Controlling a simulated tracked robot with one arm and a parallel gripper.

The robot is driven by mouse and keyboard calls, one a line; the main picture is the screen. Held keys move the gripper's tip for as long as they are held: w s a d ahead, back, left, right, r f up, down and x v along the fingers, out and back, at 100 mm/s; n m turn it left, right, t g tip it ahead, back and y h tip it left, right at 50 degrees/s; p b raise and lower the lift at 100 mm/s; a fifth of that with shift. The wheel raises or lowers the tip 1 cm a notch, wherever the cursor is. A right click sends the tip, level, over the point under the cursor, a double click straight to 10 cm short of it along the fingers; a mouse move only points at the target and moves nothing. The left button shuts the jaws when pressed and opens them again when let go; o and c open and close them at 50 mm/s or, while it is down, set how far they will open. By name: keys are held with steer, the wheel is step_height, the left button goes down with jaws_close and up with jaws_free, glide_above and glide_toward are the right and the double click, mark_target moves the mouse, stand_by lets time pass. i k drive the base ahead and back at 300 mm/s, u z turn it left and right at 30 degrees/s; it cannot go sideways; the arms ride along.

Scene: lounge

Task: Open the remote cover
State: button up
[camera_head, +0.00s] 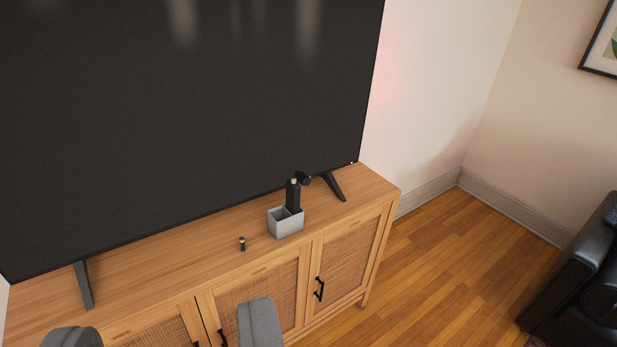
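A black remote (292,196) stands upright in a small light-grey holder (285,226) on the wooden TV cabinet. At its top there is a small pale, gold-looking spot, and a dark piece (303,178) juts to the right; I cannot tell whether that piece is the cover. A small black and gold battery (242,243) stands on the cabinet top, left of the holder. My gripper (166,332) shows as two grey fingers at the bottom edge, wide apart with nothing seen between them. It is well short of the remote.
A large TV (190,110) stands close behind the holder on two dark feet. The cabinet (150,254) has woven doors with black handles. Wooden floor (430,265) is free to the right, up to a black leather seat (580,290). A framed picture hangs at upper right.

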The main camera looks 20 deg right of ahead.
mark_target(303, 180)
steer(key=z, duration=0.05)
steer(key=i, duration=1)
steer(key=u, duration=0.05)
